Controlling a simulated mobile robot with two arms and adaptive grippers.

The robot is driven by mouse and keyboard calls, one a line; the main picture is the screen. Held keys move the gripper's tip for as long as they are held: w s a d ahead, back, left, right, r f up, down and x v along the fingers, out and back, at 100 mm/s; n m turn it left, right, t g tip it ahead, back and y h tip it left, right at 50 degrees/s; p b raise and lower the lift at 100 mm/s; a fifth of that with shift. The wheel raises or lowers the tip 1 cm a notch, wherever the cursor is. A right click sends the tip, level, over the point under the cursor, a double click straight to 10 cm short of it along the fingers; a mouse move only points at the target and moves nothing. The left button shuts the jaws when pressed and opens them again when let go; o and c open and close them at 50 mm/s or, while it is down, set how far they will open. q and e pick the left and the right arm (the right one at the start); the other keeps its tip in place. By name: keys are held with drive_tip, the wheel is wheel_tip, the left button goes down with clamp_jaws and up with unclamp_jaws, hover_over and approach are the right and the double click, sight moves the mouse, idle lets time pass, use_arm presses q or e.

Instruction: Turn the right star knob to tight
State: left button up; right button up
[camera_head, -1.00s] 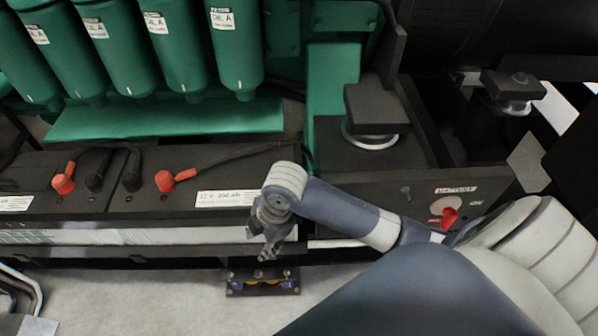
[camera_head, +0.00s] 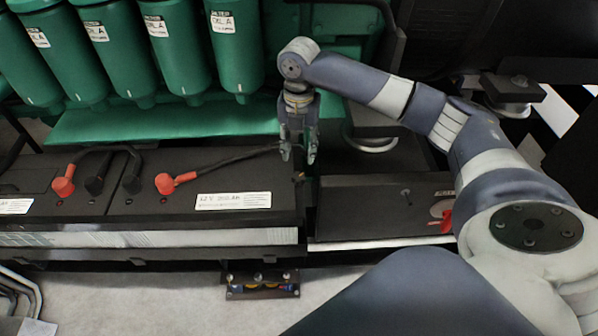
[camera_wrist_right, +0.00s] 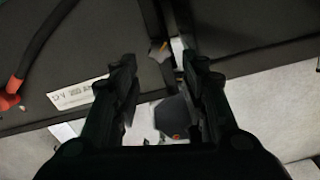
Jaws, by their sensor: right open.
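I cannot clearly make out a star knob in either view. My right gripper (camera_head: 298,158) points down, open and empty, above the right end of the black battery (camera_head: 255,170). A small dark piece with an orange tip (camera_head: 298,178) sits at the battery's right edge, just below the fingertips; it also shows in the right wrist view (camera_wrist_right: 158,47), near the gap between the open fingers (camera_wrist_right: 160,62). I cannot tell what this piece is. My left gripper is out of view.
Red terminal caps (camera_head: 165,183) and black cables lie on the batteries at left. Green filter cylinders (camera_head: 235,50) stand behind. A dark panel (camera_head: 370,208) with a red switch (camera_head: 446,221), partly hidden by my arm, is at right.

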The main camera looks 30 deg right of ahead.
sight(299, 176)
wheel_tip(299, 176, down, 10)
drive_tip(key=shift+r, duration=0.2)
drive_tip(key=c, duration=0.8)
